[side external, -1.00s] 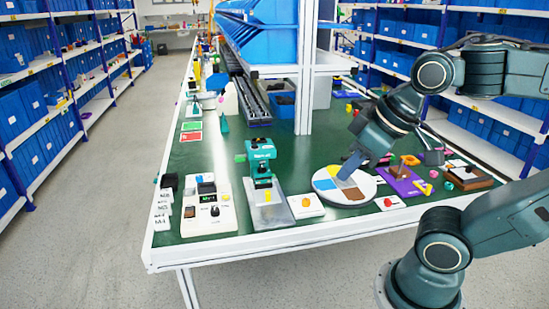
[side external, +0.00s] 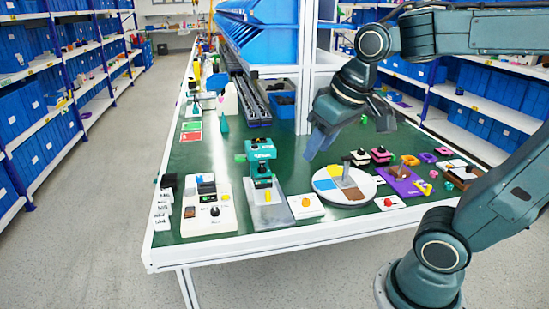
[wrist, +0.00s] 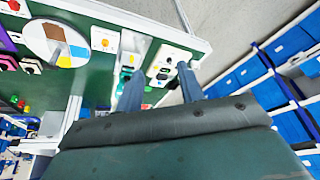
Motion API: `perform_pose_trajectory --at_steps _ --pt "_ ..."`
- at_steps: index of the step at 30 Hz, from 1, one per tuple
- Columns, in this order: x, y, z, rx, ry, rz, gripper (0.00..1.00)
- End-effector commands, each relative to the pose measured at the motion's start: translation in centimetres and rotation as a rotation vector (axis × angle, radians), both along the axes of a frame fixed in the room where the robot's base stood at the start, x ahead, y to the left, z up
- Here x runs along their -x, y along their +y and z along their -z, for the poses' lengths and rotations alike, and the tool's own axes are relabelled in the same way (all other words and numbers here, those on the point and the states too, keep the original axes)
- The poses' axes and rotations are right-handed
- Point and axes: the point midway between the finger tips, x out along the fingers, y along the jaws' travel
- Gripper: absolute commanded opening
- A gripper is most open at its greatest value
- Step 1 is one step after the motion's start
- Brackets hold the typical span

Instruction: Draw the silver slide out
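A teal press-like device (side external: 262,160) stands on a silver-grey base plate (side external: 275,222) near the table's front edge, with a yellow part on the plate. I cannot tell for certain which part is the silver slide. My gripper (side external: 311,152) is in the air above the table, to the right of the teal device and up and left of the round disc. In the wrist view, its two fingers (wrist: 159,88) are apart with nothing held between them.
A round disc with coloured sectors (side external: 326,190) and an upright grey lever stands right of the press. A purple board (side external: 405,185) is farther right. A white post (side external: 305,85) rises behind.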

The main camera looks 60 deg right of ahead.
Motion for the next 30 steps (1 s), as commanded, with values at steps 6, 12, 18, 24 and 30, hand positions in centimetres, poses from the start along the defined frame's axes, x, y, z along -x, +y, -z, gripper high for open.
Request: perform_pose_trajectory --at_steps 6,12,18,24,30 --pt "-4.4 -1.7 0.0 -0.021 0.056 0.085 0.38" --pt "-8.3 -3.6 0.7 -0.040 0.104 0.164 0.38" --pt "-12.1 -5.8 2.2 -0.059 0.152 0.241 0.38" --pt "-15.6 -8.2 4.3 -0.079 0.198 0.320 0.38" --pt "-18.8 -10.9 7.2 -0.099 0.244 0.399 0.38"
